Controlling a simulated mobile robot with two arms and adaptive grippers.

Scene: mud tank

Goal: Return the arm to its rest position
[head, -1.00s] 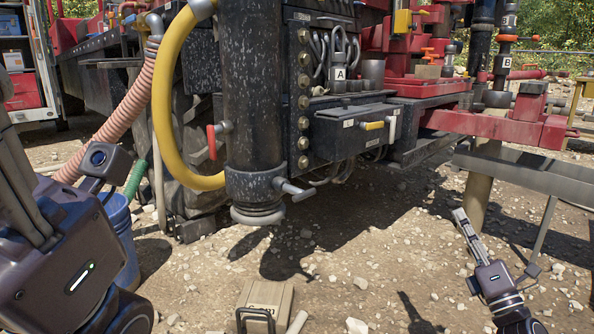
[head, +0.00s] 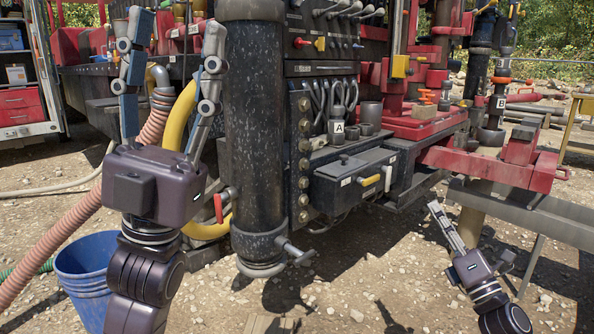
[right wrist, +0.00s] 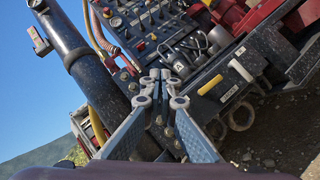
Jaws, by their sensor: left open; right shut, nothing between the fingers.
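My left gripper (head: 170,88) is raised at the left of the head view. Its two fingers point up and stand wide apart, with nothing between them. It is in front of the yellow hose (head: 178,122) and left of the black cylinder (head: 257,130). My right gripper (head: 442,222) is low at the right of the head view, its fingers together and empty, pointing up and left. In the right wrist view my right gripper's fingertips (right wrist: 165,77) meet in front of the machine's panel.
A blue bucket (head: 88,275) stands on the gravel behind my left arm. A drawer box (head: 352,178) with a yellow handle juts from the machine. A grey metal beam (head: 535,215) lies beyond my right gripper. Gravel in the lower middle is mostly open.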

